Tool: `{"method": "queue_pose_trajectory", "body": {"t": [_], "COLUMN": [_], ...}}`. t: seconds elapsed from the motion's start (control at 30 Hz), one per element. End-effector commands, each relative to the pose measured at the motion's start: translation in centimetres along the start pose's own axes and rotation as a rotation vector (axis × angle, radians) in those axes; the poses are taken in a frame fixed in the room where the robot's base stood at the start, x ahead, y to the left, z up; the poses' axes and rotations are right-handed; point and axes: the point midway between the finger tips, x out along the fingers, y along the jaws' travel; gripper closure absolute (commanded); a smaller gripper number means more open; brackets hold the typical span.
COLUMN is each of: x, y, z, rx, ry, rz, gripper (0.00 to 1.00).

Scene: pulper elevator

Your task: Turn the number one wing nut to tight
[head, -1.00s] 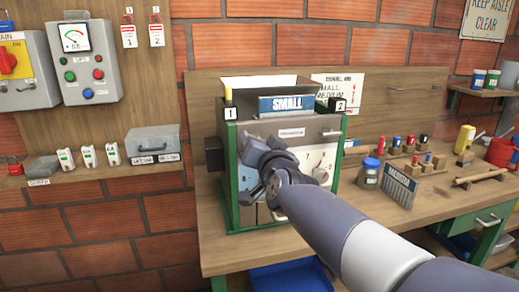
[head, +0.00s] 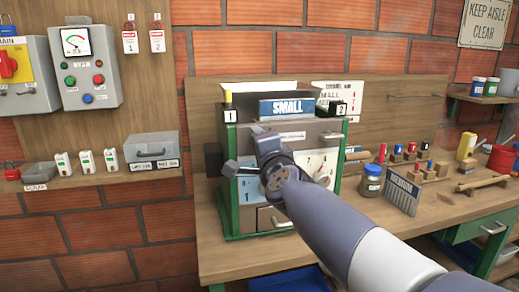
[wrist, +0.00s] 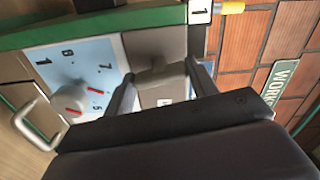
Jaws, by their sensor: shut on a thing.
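The green-framed machine (head: 343,140) stands on the bench, with a number 1 label (head: 230,115) at its upper left corner. In the wrist view, a grey-beige block (wrist: 155,74), seemingly the number one wing nut, sits between the two dark fingers of my gripper (wrist: 160,90). The fingers are shut on it, against the machine's grey front. In the head view my gripper (head: 243,163) is at the machine's left front and its own wrist hides part of the contact. The number 1 label also shows in the wrist view (wrist: 200,11), near a yellow piece (wrist: 232,7).
A blue dial plate (wrist: 82,62) with a red-marked knob (wrist: 70,99) lies close beside the fingers. A drawer handle (wrist: 33,125) sticks out below. Pegs, a jar (head: 370,182) and a MEDIUM comb-like plate (head: 402,192) stand on the bench to the right.

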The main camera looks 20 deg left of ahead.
Motion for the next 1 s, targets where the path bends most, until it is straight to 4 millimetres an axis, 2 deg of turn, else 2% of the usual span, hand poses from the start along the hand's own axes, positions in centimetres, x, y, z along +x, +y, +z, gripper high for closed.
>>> {"method": "queue_pose_trajectory", "body": {"t": [0.4,0.93,0.97,1.0], "x": [0.00,0.01,0.01,0.01], "y": [0.08,0.08,0.09,0.09], "z": [0.01,0.01,0.01,0.01], "rx": [0.180,0.205,0.205,0.204], "ry": [0.000,0.000,0.000,0.000], "rz": [0.001,0.002,0.002,0.002], "gripper": [0.68,0.68,0.45,0.41]}}
